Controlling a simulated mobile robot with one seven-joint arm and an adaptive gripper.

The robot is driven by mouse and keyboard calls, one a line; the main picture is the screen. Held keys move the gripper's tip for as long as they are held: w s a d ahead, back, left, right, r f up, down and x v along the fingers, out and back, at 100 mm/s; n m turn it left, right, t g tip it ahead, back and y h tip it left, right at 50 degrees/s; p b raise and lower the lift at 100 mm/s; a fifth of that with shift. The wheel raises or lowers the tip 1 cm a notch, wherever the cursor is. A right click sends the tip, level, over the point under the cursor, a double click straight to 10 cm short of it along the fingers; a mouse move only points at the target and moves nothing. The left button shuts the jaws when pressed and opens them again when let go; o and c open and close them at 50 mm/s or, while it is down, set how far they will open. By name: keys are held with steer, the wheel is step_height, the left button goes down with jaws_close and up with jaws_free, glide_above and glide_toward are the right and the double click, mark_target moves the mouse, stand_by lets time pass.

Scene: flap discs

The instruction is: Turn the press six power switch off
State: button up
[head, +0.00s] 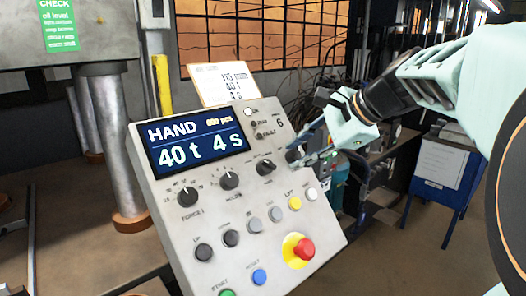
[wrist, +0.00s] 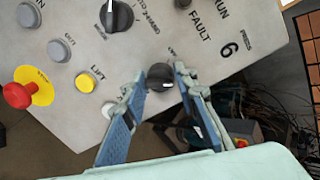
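The grey press control panel (head: 232,190) bears the label 6, also readable in the wrist view (wrist: 230,48). A dark round switch (wrist: 160,77) near the panel's right edge, in the likely place of the power switch, lies between my fingertips in the wrist view. In the head view this dark knob (head: 293,156) is partly hidden by my gripper (head: 313,145). My gripper is open, one finger on each side of the switch. I cannot tell whether the fingers touch it. Its setting is unclear. The panel's display (head: 198,144) is lit, reading HAND, 40 t, 4 s.
Other rotary knobs (head: 266,167) and push buttons (head: 253,225) cover the panel. A red stop button (head: 303,248) on yellow sits lower right. A paper card (head: 225,84) stands on top. Cables (head: 310,95) and a blue stand (head: 440,178) are behind, to the right.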

jaws_close()
steer(key=shift+n+b, duration=0.3)
steer(key=shift+n, duration=0.1)
steer(key=shift+a+f+n+b, duration=0.1)
steer(key=shift+n+b, duration=0.55)
steer(key=shift+n, duration=0.35)
steer(key=n+b, duration=0.2)
steer(key=n, duration=0.1)
steer(key=n+b, duration=0.3)
steer(key=n, duration=0.2)
steer(key=shift+n+h, duration=0.3)
steer(key=shift+h, duration=0.1)
steer(key=o, duration=0.5)
jaws_free()
